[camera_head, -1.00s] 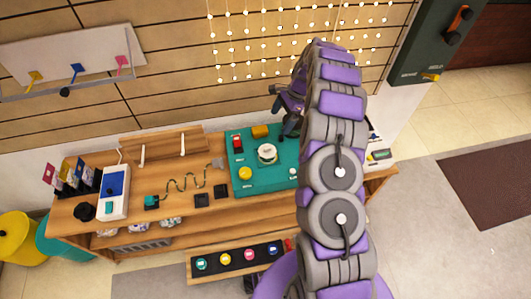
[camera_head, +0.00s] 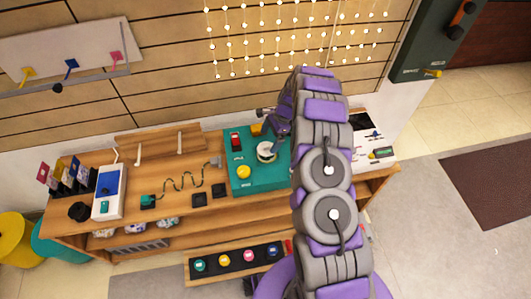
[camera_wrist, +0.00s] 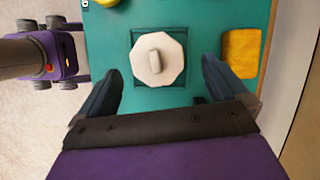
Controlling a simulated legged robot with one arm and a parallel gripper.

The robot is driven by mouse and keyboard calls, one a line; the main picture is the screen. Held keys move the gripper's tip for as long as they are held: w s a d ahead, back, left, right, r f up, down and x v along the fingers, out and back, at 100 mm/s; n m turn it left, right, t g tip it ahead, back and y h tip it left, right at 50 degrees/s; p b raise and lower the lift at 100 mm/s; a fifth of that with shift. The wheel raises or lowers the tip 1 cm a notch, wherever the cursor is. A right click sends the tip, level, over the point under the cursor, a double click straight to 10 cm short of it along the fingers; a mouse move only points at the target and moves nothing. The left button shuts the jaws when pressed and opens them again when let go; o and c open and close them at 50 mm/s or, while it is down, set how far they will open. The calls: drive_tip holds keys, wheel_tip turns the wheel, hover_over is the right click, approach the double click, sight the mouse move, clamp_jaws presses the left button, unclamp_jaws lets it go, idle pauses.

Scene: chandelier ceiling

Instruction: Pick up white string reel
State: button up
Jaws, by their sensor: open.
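The white string reel (camera_head: 266,152) sits on a teal board (camera_head: 243,187) on the wooden workbench. In the wrist view the reel (camera_wrist: 158,56) is an eight-sided white disc with a raised grip on top, lying in a square recess of the teal board (camera_wrist: 200,20). My gripper (camera_wrist: 160,78) is open, with one dark finger to the left of the reel and one to the right. In the head view my gripper (camera_head: 272,148) hangs close beside the reel, partly hidden by my arm.
A yellow block (camera_wrist: 241,53) lies on the board right of the right finger. A yellow round knob (camera_head: 243,172) and a red switch (camera_head: 236,141) are also on the board. A green wavy wire (camera_head: 182,184) and black pads stand left of it.

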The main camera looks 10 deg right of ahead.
sight(266, 145)
drive_tip(key=shift+s+f, duration=0.15)
drive_tip(key=shift+f, duration=0.3)
drive_tip(key=b+x, duration=0.1)
drive_tip(key=x, duration=0.2)
drive_tip(key=shift+s+f+b, duration=0.15)
drive_tip(key=shift+f+b, duration=0.05)
drive_tip(key=shift+b, duration=0.2)
drive_tip(key=shift+a+f, duration=0.2)
drive_tip(key=shift+a, duration=0.2)
drive_tip(key=shift+c, duration=0.5)
drive_tip(key=shift+d, duration=0.2)
drive_tip(key=c, duration=0.7)
drive_tip(key=shift+c, duration=0.8)
drive_tip(key=shift+a, duration=0.1)
drive_tip(key=shift+r, duration=0.15)
